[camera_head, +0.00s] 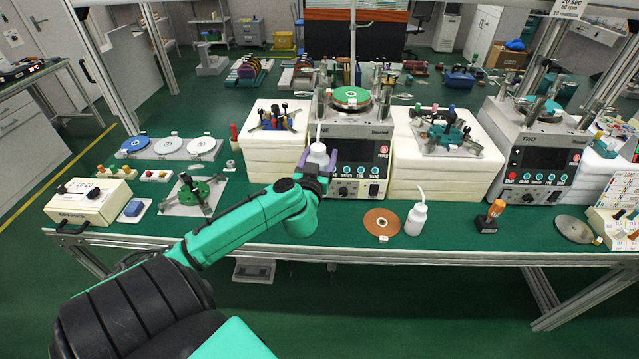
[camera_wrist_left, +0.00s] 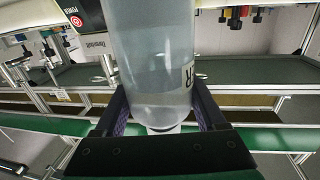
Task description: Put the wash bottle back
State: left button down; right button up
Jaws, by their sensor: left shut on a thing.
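My left gripper (camera_head: 317,163) is shut on a wash bottle (camera_head: 318,154), a translucent white bottle with a thin upright spout, in front of the left polishing machine (camera_head: 350,150). In the left wrist view the bottle (camera_wrist_left: 155,60) stands between the two fingers of the gripper (camera_wrist_left: 160,118), with part of a dark letter on its side. The bottle appears upright and held above the bench. A second white wash bottle (camera_head: 416,219) with a bent spout stands on the green bench to the right. My right gripper is not in view.
A copper-brown disc (camera_head: 382,223) lies left of the standing bottle. White block stacks (camera_head: 278,150) flank the left machine. An orange-handled tool (camera_head: 490,217) stands further right. The bench's front strip (camera_head: 300,237) is partly clear. A green fixture (camera_head: 193,193) sits at left.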

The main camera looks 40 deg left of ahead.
pick_arm(q)
notch_tip(320, 180, down, 17)
jog(key=b, duration=0.6)
grip_release()
jog(key=shift+f, duration=0.1)
jog(key=v, duration=1.2)
